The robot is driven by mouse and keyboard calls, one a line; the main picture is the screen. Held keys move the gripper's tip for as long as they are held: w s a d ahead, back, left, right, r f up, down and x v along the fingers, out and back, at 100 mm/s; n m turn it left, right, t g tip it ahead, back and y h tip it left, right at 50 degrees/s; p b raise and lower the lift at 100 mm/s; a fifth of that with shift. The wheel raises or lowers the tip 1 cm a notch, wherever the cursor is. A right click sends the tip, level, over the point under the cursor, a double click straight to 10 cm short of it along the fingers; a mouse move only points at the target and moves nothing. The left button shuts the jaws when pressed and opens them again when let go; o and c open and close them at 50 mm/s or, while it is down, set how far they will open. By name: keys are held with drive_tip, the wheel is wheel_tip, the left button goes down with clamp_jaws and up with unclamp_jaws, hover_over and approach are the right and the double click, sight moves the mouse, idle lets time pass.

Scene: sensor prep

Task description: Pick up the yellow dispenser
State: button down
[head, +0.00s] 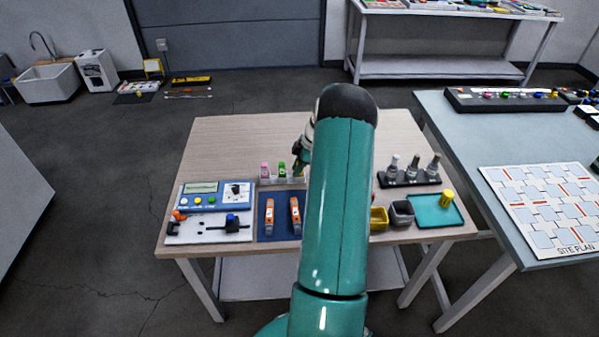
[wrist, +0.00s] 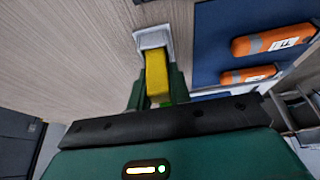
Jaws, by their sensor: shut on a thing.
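The yellow dispenser (wrist: 157,75) is between the two green fingers of my gripper (wrist: 157,90) in the wrist view. My gripper is shut on it. A pale grey-white piece (wrist: 152,38) shows at the dispenser's far end; I cannot tell whether it is part of the dispenser or a holder. In the head view my arm hides the dispenser, and only a dark part of my gripper (head: 301,160) shows beside the arm, near the small rack. I cannot tell whether the dispenser is clear of the table.
A clear rack with pink (head: 265,170) and green (head: 281,169) bottles stands left of my arm. Two orange tools (head: 270,217) lie on a blue mat (head: 282,232). A blue instrument panel (head: 215,197) is at left. A teal tray (head: 425,217) is at right. The table's back area is clear.

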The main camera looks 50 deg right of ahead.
drive_tip(key=shift+r, duration=0.1)
drive_tip(key=shift+r, duration=0.6)
drive_tip(key=s+a+r, duration=0.8)
drive_tip(key=a+r, duration=0.3)
drive_tip(key=shift+s+r, duration=0.3)
